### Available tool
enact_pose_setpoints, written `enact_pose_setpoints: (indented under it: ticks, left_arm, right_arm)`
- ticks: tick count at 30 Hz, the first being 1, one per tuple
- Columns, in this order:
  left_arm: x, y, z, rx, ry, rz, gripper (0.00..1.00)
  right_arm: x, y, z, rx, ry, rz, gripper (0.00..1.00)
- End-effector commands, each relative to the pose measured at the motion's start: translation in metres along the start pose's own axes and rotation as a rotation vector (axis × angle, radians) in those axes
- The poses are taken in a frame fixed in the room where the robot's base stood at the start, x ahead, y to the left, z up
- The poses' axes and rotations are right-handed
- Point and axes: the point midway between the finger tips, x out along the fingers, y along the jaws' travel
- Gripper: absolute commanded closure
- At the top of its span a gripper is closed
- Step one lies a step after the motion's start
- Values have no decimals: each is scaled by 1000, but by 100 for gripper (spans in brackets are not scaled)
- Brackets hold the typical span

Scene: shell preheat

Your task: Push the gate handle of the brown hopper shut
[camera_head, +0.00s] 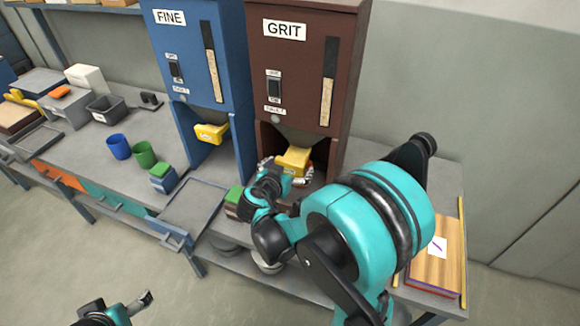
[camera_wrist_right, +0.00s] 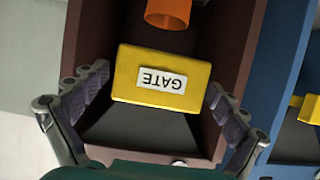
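The brown hopper (camera_head: 297,70), labelled GRIT, stands at the back of the bench. Its yellow gate handle (camera_head: 294,160) is under the chute; the right wrist view shows it as a yellow block (camera_wrist_right: 162,78) with a GATE label. My right gripper (camera_head: 287,176) is at the handle. In the right wrist view its fingers (camera_wrist_right: 150,112) are spread wide on either side of the handle, with gaps, holding nothing. My left gripper (camera_head: 142,302) is low at the bottom left, away from the bench; its finger opening is too small to tell.
The blue hopper (camera_head: 205,60), labelled FINE, with its own yellow handle (camera_head: 211,133), stands to the left. Blue (camera_head: 118,147) and green (camera_head: 144,154) cups and a green-topped block (camera_head: 162,178) stand on the bench. A wooden board (camera_head: 436,262) lies at the right.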

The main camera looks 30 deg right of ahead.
Motion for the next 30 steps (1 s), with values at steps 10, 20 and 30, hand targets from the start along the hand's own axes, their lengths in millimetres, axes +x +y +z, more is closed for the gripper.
enact_pose_setpoints:
  ticks: [10, 20, 30]
  left_arm:
    - [0, 0, 0, 0, 0, 0, 20]
    - [3, 0, 2, 0, 0, 0, 20]
    - [3, 0, 2, 0, 0, 0, 20]
  right_arm:
    - [4, 0, -1, 1, -1, 1, 73]
    - [46, 0, -18, 2, 0, 1, 73]
    - [46, 0, -20, -1, 2, 1, 3]
